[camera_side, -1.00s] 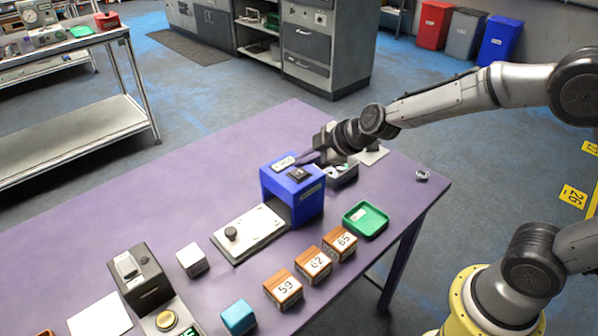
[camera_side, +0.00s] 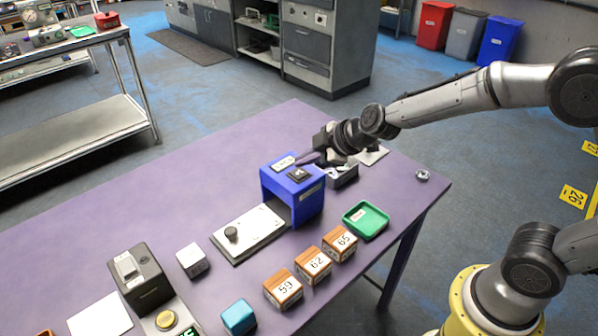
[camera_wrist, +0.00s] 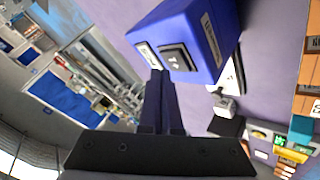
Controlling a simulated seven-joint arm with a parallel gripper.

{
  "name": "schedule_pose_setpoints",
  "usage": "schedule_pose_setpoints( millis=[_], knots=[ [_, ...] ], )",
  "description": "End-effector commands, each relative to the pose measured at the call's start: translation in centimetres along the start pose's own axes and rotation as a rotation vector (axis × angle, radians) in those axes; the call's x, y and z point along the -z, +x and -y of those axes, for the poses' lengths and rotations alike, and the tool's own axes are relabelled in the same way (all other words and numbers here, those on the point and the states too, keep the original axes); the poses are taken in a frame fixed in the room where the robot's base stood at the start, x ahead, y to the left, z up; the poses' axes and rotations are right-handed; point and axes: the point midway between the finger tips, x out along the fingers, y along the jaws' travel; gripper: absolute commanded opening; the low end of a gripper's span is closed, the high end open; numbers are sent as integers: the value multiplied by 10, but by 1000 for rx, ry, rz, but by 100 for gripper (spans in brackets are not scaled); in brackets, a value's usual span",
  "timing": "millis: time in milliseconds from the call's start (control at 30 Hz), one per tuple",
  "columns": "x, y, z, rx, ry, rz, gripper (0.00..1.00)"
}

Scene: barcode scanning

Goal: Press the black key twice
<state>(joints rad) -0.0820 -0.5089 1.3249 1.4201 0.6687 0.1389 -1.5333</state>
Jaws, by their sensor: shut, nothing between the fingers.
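The black key (camera_side: 298,176) sits on top of the blue box-shaped scanner housing (camera_side: 308,205), beside a white label. In the wrist view the black key (camera_wrist: 177,58) is a dark square with a light mark, on the blue housing (camera_wrist: 200,25). My gripper (camera_side: 303,160) is shut and empty, its fingers reaching over the housing's top from the far right side. In the wrist view the tips of my gripper (camera_wrist: 158,74) are close to the key's near edge. I cannot tell whether they touch it.
A pale plate with a black knob (camera_side: 250,232) runs out from the housing's opening. Numbered wooden blocks (camera_side: 313,264) and a green tray (camera_side: 366,220) stand in front. A grey open box (camera_side: 343,177) stands behind the housing. The table's far left is clear.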

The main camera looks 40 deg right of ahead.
Motion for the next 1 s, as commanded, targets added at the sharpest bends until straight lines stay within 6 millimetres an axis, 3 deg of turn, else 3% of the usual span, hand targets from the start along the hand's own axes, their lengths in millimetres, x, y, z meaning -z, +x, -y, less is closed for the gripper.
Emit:
schedule_pose_setpoints(
  millis=[1000],
  knots=[
    [-6, 8, 6, 0, 0, 0, 0]
  ],
)
